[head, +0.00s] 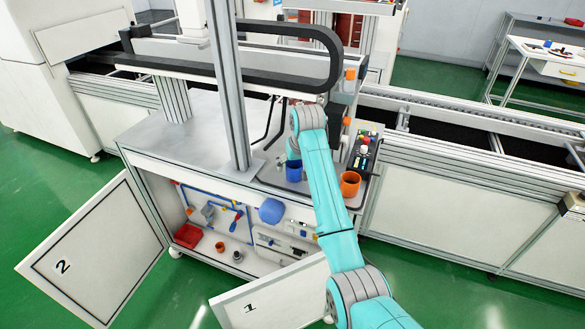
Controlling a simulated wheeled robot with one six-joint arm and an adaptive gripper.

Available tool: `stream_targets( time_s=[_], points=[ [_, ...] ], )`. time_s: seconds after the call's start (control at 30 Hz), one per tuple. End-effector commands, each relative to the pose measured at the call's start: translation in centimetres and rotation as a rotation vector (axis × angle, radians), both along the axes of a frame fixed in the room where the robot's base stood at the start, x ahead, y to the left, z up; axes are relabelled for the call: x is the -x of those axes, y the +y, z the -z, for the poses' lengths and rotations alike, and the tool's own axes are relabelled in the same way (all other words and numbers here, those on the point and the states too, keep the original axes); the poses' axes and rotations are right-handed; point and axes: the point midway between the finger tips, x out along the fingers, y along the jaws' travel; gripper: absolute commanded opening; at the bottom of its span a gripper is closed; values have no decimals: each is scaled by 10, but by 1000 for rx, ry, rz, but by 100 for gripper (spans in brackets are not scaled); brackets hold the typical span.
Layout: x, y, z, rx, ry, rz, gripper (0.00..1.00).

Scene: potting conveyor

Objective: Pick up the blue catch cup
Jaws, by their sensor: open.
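The blue catch cup (293,171) stands upright on the grey worktop, just left of my teal forearm. Part of its right side is close to or behind the arm. My arm reaches up from the bottom right to a joint above and behind the cup. I cannot make out my gripper's fingers; they seem hidden behind the arm. Whether they are near the cup cannot be seen.
An orange cup (349,184) stands right of my arm, near a control box with buttons (364,152). A metal post (229,90) rises left of the blue cup. Below, open cabinet doors (94,252) stick out. A conveyor (470,140) runs right.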

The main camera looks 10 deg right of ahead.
Motion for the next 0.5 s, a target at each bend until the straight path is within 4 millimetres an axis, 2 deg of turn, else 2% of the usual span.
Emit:
stream_targets(
  time_s=[0.1,0.3,0.33,0.5],
  points=[
    [3,0,11,0,1,0,88],
    [3,0,11,0,-1,0,88],
    [3,0,11,0,-1,0,86],
    [3,0,11,0,-1,0,43]
  ],
)
